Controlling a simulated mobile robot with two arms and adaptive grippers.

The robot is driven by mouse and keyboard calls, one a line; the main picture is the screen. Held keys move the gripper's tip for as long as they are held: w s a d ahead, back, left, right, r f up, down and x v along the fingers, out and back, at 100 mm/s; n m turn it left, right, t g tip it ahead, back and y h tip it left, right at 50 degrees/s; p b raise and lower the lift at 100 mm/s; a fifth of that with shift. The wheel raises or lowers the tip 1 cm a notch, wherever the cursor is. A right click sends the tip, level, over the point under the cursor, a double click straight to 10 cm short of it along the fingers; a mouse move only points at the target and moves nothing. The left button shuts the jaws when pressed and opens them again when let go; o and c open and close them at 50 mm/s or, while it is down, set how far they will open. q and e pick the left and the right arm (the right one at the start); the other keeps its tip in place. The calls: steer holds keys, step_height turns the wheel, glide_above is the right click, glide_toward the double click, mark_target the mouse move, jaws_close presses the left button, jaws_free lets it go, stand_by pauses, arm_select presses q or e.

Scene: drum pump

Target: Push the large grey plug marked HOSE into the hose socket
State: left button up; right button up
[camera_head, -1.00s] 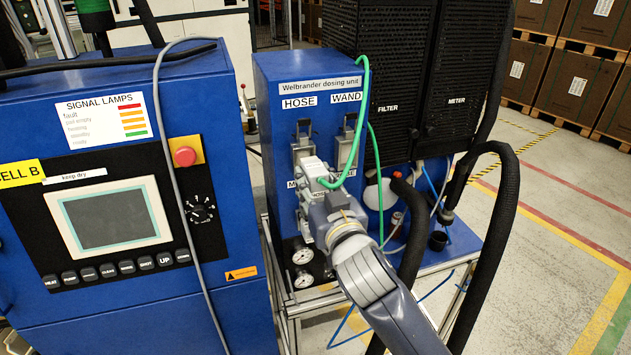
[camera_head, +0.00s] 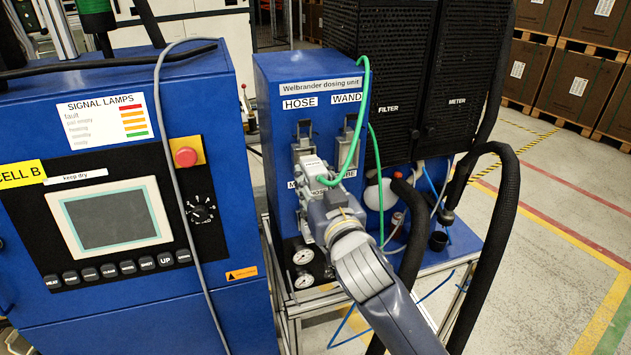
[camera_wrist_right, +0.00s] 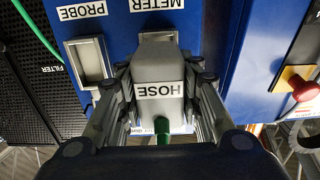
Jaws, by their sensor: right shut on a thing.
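The large grey plug marked HOSE (camera_head: 313,168) is held in front of the left-hand socket of the blue dosing unit. My right gripper (camera_head: 317,190) is shut on it, and in the right wrist view a finger lies along each side of the plug (camera_wrist_right: 158,72). A green hose (camera_head: 364,95) runs from the plug's rear. The hose socket (camera_head: 303,133), under the HOSE label, shows only its upper metal part; the plug hides the rest. I cannot tell how far the plug is inside the socket. My left gripper is not in view.
The WAND socket (camera_head: 349,133) is close to the right of the plug. Two gauges (camera_head: 303,268) sit below my gripper. A blue cabinet with a screen (camera_head: 110,218) and red button (camera_head: 186,157) stands left. Thick black hoses (camera_head: 505,215) loop at the right.

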mark_target(319, 188)
steer(key=shift+w+a, duration=0.25)
steer(key=shift+w, duration=0.45)
stand_by(0.5)
steer(key=shift+x, duration=0.8)
stand_by(1.2)
steer(key=o, duration=1.1)
steer(key=shift+r, duration=0.1)
steer(key=shift+o, duration=0.7)
steer(key=shift+w, duration=0.1)
steer(key=shift+p+v, duration=0.95)
steer(key=shift+v, duration=1.15)
steer(key=shift+p+v, duration=0.65)
steer(key=shift+v, duration=1.85)
